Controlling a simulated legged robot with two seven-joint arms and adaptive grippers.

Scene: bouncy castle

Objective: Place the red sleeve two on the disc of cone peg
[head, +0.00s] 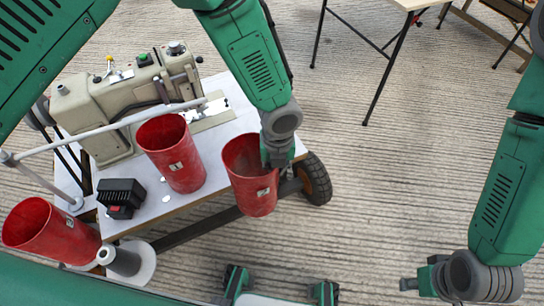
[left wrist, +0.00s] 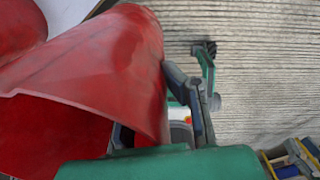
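A red sleeve (head: 252,178) with a small pale label, too small to read, hangs tilted past the table's front edge. My left gripper (head: 275,156) is shut on its right rim; in the left wrist view this sleeve (left wrist: 125,65) fills the left side, against my left gripper's fingers (left wrist: 188,105). A second red sleeve (head: 172,155), also labelled, stands on the table to its left. A third red sleeve (head: 48,232) leans at the lower left, beside the grey cone peg (head: 122,260) and its white disc (head: 143,268). My right gripper (head: 418,284) is low at the right, away from the sleeves.
The white table (head: 215,185) carries a beige sewing machine (head: 120,105) and a small black box (head: 121,194). A pale rail (head: 105,130) crosses above the table's left part. A black wheel (head: 314,178) is at the table's right. Open floor (head: 370,190) lies between the arms.

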